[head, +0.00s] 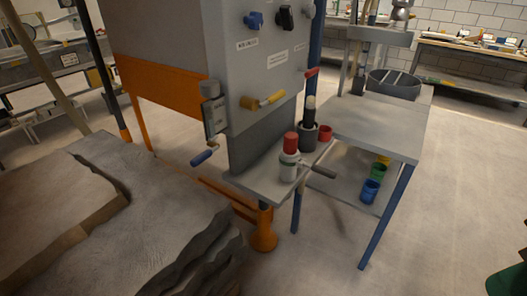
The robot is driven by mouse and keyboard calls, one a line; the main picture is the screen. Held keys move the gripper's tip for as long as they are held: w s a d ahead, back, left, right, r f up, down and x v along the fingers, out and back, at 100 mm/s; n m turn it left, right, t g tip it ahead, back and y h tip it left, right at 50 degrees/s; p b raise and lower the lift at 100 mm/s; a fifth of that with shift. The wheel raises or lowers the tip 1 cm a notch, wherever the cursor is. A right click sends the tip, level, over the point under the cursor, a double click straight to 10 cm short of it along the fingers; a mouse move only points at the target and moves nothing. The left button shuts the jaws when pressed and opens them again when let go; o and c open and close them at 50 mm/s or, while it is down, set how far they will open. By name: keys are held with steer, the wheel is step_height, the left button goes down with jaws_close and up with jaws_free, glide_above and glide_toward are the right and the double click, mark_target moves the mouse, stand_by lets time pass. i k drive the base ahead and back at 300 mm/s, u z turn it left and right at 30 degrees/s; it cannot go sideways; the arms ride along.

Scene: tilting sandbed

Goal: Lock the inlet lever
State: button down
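A large grey control cabinet (255,60) stands in the middle of the head view. A lever with a yellow handle (263,100) sticks out from its lower front, lying nearly level. A lever with a red handle (311,73) shows at the cabinet's right edge. A crank with a blue handle (205,157) hangs at the left corner. The labels are too small to read, so I cannot tell which of these is the inlet lever or whether any is locked. My gripper is not in view.
A small shelf (262,183) below the cabinet bears red, white and dark cylinders. A grey table (365,128) with blue legs stands to its right. A layered sandbed (150,185) fills the lower left. Orange framing (264,230) reaches the floor. Open floor (430,220) lies at right.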

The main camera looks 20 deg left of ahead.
mark_target(328, 173)
steer(key=u, duration=0.4)
steer(key=i, duration=0.95)
steer(key=z, duration=0.1)
